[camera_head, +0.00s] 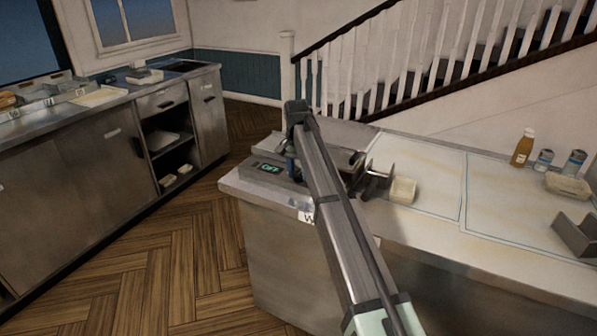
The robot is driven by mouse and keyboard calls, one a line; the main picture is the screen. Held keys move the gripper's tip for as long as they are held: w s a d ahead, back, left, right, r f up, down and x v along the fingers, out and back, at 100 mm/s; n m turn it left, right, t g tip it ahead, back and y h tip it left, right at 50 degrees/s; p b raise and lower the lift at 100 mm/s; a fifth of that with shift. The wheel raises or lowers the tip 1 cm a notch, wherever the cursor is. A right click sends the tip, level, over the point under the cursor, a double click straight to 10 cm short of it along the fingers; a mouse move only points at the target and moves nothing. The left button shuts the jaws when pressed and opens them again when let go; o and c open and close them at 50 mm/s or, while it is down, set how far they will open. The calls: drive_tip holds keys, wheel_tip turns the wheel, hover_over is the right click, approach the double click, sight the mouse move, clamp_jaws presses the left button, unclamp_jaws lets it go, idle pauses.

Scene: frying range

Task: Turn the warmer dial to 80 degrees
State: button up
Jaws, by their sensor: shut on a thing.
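The warmer (250,174) is a low grey metal unit at the left end of the right-hand counter. Its small dark display (269,168) shows green characters that look like OFF. My gripper (292,173) points down at the warmer's front, just right of the display. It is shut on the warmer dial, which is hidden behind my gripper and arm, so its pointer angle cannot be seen.
The counter (237,186) carries a pale block or tub (402,190) right of my arm. Farther right are an orange-brown bottle (523,148), two small jars, a shallow tray (568,186) and a metal holder (577,236). White boards between them are mostly clear.

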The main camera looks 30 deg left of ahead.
sight(297, 173)
drive_tip(key=shift+n, duration=0.3)
idle(0.4)
drive_tip(key=o, duration=1.1)
drive_tip(key=shift+c, duration=0.2)
wheel_tip(297, 173, up, 14)
drive_tip(key=shift+a, duration=0.2)
